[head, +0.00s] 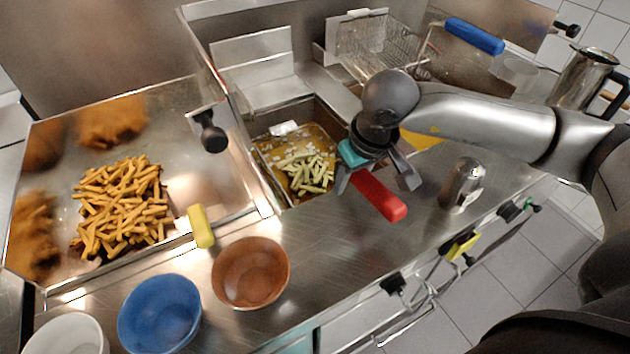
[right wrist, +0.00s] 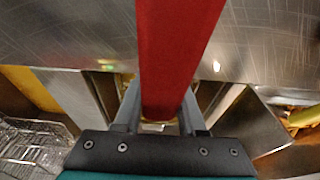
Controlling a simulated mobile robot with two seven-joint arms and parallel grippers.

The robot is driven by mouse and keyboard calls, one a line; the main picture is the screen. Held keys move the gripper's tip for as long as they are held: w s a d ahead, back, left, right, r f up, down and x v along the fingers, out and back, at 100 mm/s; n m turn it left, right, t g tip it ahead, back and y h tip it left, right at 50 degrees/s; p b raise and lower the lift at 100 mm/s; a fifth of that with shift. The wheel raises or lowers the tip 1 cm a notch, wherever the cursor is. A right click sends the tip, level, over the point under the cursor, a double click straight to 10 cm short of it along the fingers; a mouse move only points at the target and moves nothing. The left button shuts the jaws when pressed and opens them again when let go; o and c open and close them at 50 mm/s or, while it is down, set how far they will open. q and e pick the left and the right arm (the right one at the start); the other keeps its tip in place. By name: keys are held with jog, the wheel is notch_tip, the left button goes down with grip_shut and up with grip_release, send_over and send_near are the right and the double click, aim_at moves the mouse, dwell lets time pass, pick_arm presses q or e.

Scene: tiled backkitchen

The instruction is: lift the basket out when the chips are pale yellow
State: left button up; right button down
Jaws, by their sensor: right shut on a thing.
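The chips (head: 308,172) are pale yellow and lie in the fryer well (head: 268,187), in bubbling amber oil. A red handle (head: 380,195) sticks out over the well's right edge toward the counter. The basket mesh it belongs to cannot be made out. My right gripper (head: 372,181) is shut on the red handle, close to the well. In the right wrist view the red handle (right wrist: 178,50) runs between the fingers (right wrist: 160,112). My left gripper is not in view.
A wire basket (head: 375,48) with a blue handle (head: 474,36) is behind. Golden chips (head: 122,203) lie in a steel tray at left, near a yellow handle (head: 201,227). Brown (head: 250,272), blue (head: 160,315) and white (head: 67,335) bowls stand in front. A steel shaker (head: 462,183) stands right.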

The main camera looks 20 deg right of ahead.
jog(key=shift+w+r, duration=0.1)
jog(key=shift+r, duration=0.05)
notch_tip(320, 180, up, 9)
jog(key=p, duration=0.5)
